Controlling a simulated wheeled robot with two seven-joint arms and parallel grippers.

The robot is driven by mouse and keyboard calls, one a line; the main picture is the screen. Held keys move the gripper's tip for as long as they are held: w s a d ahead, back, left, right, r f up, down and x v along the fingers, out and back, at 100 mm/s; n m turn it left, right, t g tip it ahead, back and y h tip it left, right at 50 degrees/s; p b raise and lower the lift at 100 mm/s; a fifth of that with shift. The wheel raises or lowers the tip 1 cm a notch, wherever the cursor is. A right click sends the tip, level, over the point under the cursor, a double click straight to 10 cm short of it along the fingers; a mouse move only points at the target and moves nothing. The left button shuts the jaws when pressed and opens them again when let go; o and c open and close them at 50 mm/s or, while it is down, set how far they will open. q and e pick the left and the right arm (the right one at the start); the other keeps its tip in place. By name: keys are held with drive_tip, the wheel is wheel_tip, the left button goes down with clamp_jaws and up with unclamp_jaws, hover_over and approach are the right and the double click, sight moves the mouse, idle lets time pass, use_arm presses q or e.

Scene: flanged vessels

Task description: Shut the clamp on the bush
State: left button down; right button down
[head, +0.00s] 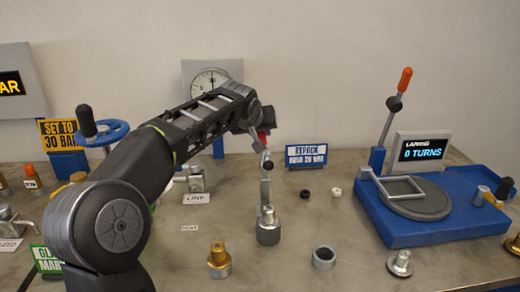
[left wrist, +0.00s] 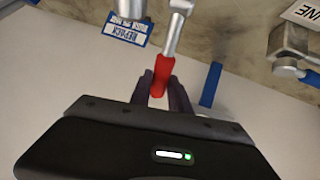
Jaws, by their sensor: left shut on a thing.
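My left gripper (head: 263,133) is above the middle of the bench, with its fingers pointing down. It is shut on the red handle (head: 261,139) of a metal lever. The left wrist view shows the red handle (left wrist: 161,75) between the two dark fingers, with the grey lever (left wrist: 175,32) running on from it. In the head view a grey upright part (head: 265,190) stands below the lever. In front of it is a silver stepped cylinder (head: 268,228), which looks like the bush. I cannot tell how the clamp's jaw sits on it. My right gripper is not in view.
A brass fitting (head: 219,262) and a grey ring (head: 323,257) stand in front. A blue fixture (head: 430,225) with an orange-tipped lever (head: 398,95) fills the right. A blue handwheel (head: 100,132) is at left, close to my arm. Small rings and a REPACK sign (head: 307,157) are behind.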

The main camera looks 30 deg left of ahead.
use_arm(q)
drive_tip(key=shift+r, duration=0.1)
drive_tip(key=c, duration=1.2)
unclamp_jaws()
drive_tip(key=v, duration=0.7)
drive_tip(key=shift+s+d+r, duration=0.15)
drive_tip(key=shift+s+d, duration=0.05)
drive_tip(key=shift+s, duration=0.15)
